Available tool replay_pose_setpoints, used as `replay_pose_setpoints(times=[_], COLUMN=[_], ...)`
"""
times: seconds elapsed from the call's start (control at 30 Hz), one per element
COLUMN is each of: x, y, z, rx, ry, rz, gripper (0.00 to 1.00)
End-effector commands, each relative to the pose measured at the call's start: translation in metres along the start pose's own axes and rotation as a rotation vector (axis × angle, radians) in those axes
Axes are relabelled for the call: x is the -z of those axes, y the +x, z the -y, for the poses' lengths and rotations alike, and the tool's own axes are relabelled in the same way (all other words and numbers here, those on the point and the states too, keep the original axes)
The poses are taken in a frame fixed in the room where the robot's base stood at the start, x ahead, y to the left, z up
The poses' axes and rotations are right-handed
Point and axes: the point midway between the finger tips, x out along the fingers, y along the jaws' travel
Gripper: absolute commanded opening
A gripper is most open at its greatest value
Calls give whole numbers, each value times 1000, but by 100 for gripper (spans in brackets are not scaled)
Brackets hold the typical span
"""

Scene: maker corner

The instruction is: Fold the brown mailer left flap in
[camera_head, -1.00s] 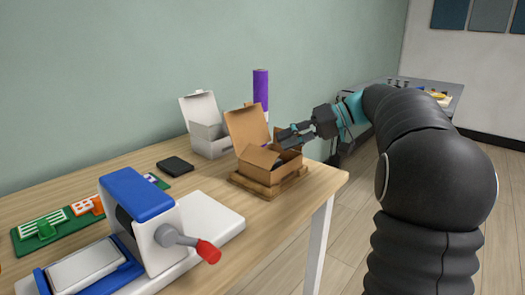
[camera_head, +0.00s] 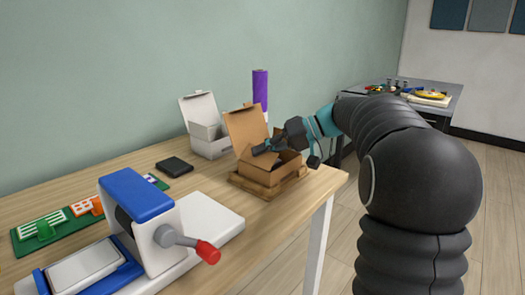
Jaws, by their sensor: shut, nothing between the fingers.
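The brown mailer (camera_head: 262,173) is an open cardboard box on a wooden base (camera_head: 256,188) near the table's right end. Its tall lid (camera_head: 244,127) stands up at the back. A flap at its left front side (camera_head: 258,157) shows close below my fingers; its exact angle is hard to tell. My gripper (camera_head: 262,149) is shut and empty, reaching in from the right over the box opening, its tips near the left side. Whether the tips touch the flap cannot be told. The gripper hides part of the box's inside and far side.
A white open box (camera_head: 207,139) and a purple roll (camera_head: 260,88) stand behind the mailer. A black square object (camera_head: 174,166) lies to its left. A blue and white press with a red-tipped handle (camera_head: 145,218) fills the table's front.

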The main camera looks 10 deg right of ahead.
Motion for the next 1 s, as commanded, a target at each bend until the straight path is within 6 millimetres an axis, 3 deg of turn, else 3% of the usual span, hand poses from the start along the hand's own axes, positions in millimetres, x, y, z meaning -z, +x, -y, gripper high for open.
replay_pose_setpoints(times=[0.67,0.8,1.0], x=[0,0,0], y=[0,0,0], z=[-6,-6,-6], rx=[98,98,98], ry=[99,98,98], rz=[0,0,0], gripper=[0,28,28])
